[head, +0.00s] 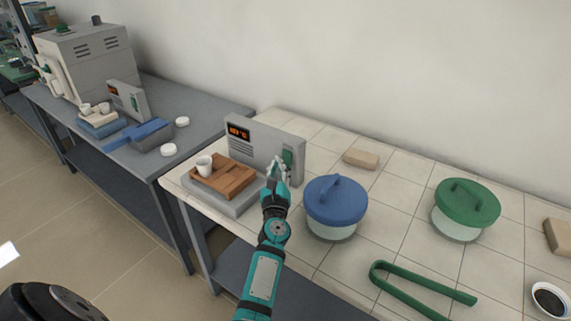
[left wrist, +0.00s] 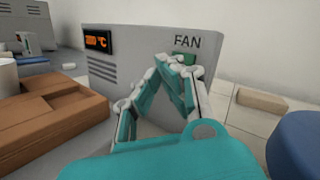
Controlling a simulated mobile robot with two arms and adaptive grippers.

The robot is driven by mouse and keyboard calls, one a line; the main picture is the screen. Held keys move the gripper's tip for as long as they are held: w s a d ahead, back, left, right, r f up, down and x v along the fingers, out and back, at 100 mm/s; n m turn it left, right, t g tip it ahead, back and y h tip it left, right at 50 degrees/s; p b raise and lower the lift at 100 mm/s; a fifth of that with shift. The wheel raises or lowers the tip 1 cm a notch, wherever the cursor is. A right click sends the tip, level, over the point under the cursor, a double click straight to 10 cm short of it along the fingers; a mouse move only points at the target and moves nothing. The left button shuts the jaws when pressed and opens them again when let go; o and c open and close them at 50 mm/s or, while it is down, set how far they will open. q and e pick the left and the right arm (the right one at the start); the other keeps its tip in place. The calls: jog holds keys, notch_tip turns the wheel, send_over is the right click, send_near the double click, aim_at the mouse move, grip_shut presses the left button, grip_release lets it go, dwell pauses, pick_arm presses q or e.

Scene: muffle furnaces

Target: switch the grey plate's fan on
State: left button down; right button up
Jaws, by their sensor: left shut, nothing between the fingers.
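The grey plate (head: 232,207) stands at the left end of the tiled table, with an upright grey panel (head: 262,143) behind it. The panel has a lit orange display (head: 238,132), which also shows in the left wrist view (left wrist: 97,41). A green fan switch (head: 288,157) is at the panel's right end; in the left wrist view the word FAN stands above it (left wrist: 186,57). My left gripper (head: 279,166) is shut and empty, its tips just in front of the switch and partly hiding it. I cannot tell whether they touch, or the switch's position. My right gripper is not in view.
A brown wooden block (head: 225,178) with a white cup (head: 204,166) sits on the grey plate. A blue-lidded jar (head: 336,199) stands close right of my left arm. Further right are green tongs (head: 420,285) and a green-lidded jar (head: 466,205). A beige block (head: 360,159) lies behind.

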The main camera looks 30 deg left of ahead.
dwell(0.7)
pick_arm(q)
jog(key=shift+w+f+b, duration=0.1)
jog(key=shift+w+b, duration=0.25)
jog(key=shift+w, duration=0.1)
jog(key=shift+w, duration=0.3)
dwell(0.4)
jog(key=shift+s, duration=0.1)
jog(key=shift+s, duration=0.7)
